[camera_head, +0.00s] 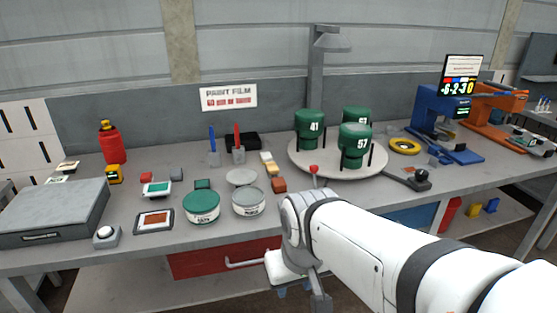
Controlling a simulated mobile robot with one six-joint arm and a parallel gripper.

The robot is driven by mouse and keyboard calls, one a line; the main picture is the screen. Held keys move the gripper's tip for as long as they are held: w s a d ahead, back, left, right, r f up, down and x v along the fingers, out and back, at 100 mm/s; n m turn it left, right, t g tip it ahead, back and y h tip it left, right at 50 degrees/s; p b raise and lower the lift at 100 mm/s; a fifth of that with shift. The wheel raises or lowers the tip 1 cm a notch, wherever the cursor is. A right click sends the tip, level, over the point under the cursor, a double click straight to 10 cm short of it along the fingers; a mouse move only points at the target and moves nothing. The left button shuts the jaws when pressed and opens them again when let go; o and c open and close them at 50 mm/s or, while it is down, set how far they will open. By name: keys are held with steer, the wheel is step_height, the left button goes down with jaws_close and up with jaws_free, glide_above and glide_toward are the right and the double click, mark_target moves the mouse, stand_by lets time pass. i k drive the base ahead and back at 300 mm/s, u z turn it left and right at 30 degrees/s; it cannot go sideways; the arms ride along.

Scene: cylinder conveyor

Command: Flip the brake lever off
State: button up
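A small lever with a red ball knob (314,169) stands at the front edge of the round turntable (300,161). Its lower part is hidden behind my arm. A dark, low lever-like fixture (408,180) lies on the bench just right of the turntable. Nothing marks which of these is the brake lever. The turntable carries green cylinders numbered 41 (307,127) and 57 (355,141), with another behind. My gripper (298,291) points down in front of the bench edge, below and left of the red knob and apart from it. Its fingertips are partly cut off and unclear.
Paint cans (202,207) stand left of my arm, with small blocks and pen holders behind. A red bottle (109,142) and a grey case (52,214) are at the left. A yellow ring (404,146) and a blue machine (432,108) stand right. A red drawer (210,259) is below the bench.

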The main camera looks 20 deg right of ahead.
mark_target(313, 169)
steer(key=z, duration=0.55)
steer(key=i, duration=0.95)
steer(key=z, duration=0.35)
steer(key=k, duration=0.75)
steer(key=u, duration=0.2)
steer(key=i, duration=1)
